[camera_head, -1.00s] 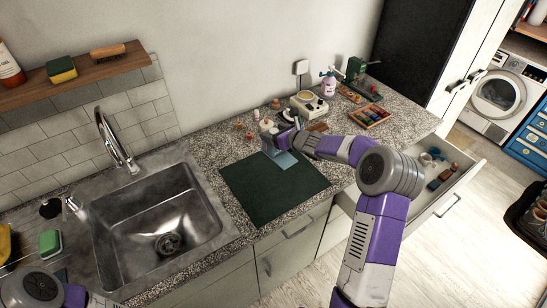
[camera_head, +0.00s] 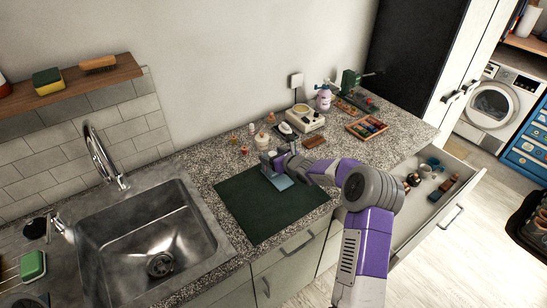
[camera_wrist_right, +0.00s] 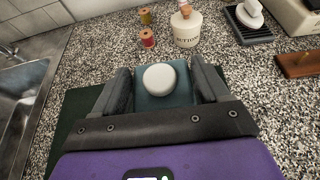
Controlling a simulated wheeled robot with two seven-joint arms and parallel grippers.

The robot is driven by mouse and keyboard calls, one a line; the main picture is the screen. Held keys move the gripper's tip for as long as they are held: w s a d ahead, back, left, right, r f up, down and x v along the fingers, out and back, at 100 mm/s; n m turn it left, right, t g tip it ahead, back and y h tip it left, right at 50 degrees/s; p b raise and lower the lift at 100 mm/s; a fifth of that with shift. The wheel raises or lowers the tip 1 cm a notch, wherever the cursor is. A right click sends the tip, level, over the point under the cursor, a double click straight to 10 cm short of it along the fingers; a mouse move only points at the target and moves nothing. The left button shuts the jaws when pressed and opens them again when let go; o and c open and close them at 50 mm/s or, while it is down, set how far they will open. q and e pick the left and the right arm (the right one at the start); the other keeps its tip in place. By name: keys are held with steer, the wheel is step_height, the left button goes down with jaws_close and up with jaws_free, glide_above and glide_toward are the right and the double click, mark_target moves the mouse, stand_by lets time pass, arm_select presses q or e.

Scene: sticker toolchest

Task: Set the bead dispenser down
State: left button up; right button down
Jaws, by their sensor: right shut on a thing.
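The bead dispenser (camera_wrist_right: 160,78) shows a round white top between the two dark fingers of my right gripper (camera_wrist_right: 160,88) in the right wrist view. My right gripper is shut on it. In the head view my right gripper (camera_head: 272,161) is over the back part of the dark green mat (camera_head: 262,212) on the counter. A teal square piece (camera_head: 281,182) shows below the gripper; I cannot tell whether it is part of the dispenser. The fingers hide much of the dispenser, and I cannot tell whether its bottom touches the mat. My left gripper is out of view.
A buttons jar (camera_wrist_right: 187,28) and thread spools (camera_wrist_right: 148,38) stand just behind. A small iron (camera_head: 286,128), a white appliance (camera_head: 305,118) and a tray of colored items (camera_head: 366,127) are farther right. The sink (camera_head: 150,240) is left. The mat's front is clear; an open drawer (camera_head: 435,195) is right.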

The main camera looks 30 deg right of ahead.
steer(key=shift+r, duration=0.15)
jaws_free()
steer(key=shift+s, duration=0.15)
steer(key=a+v, duration=0.1)
steer(key=v, duration=1)
steer(key=shift+s+d, duration=0.4)
steer(key=shift+d, duration=0.05)
steer(key=shift+r, duration=0.1)
